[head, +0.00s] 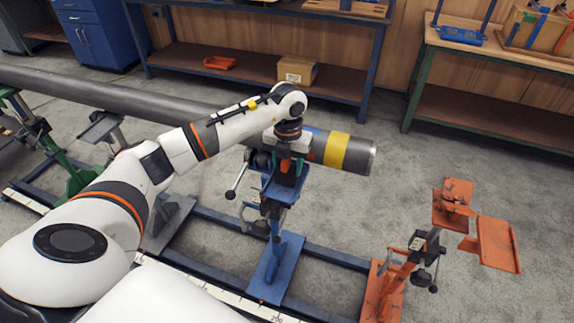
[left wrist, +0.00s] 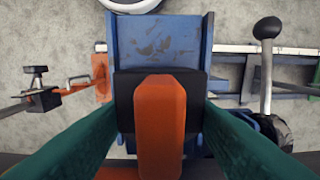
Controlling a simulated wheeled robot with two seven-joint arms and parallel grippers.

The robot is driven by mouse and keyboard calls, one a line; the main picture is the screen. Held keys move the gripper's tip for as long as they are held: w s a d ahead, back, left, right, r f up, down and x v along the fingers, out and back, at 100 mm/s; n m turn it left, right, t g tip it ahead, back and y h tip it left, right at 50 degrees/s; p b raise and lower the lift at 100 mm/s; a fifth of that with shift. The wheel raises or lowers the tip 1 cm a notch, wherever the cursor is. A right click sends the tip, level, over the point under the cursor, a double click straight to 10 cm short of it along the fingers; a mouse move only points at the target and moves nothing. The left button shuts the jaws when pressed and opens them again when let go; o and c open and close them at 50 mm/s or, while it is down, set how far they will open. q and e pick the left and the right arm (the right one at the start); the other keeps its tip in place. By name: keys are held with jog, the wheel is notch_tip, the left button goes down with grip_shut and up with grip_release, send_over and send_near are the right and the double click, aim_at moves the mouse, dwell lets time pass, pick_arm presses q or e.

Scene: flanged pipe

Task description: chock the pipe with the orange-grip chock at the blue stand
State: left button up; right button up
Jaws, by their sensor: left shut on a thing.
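The long grey pipe (head: 105,95) runs from the far left to an open end at the right, with a yellow band (head: 337,150) near that end. The blue stand (head: 276,262) is below it near this end. My left gripper (head: 287,172) is over the stand's top, on the near side of the pipe. It is shut on the chock, whose orange grip (left wrist: 160,125) shows between the green fingers in the left wrist view. The chock's black body (left wrist: 125,92) appears over the stand's blue plate (left wrist: 160,40); whether it touches plate or pipe is unclear. My right gripper is not in view.
A green stand (head: 75,175) and a grey stand (head: 165,220) are at the left. An orange stand (head: 395,275) with plates is at the right. A lever with a ball knob (head: 231,194) sticks out left of the blue stand. Shelves and a bench stand behind.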

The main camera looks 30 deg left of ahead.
pick_arm(q)
jog(key=shift+w+a+b, duration=0.15)
jog(key=shift+w+b, duration=0.35)
jog(key=shift+w, duration=0.4)
jog(key=o, duration=1.2)
jog(key=shift+c, duration=0.2)
jog(key=shift+r, duration=0.1)
jog(key=shift+s+r+p, duration=0.15)
jog(key=shift+r+p, duration=0.75)
jog(key=shift+r, duration=0.25)
jog(key=shift+s+r+p, duration=0.2)
jog(key=shift+r+p, duration=0.7)
jog(key=shift+r, duration=0.25)
jog(key=shift+s+r+p, duration=0.15)
jog(key=shift+r+p, duration=0.75)
jog(key=shift+r, duration=0.25)
jog(key=shift+s+f, duration=0.1)
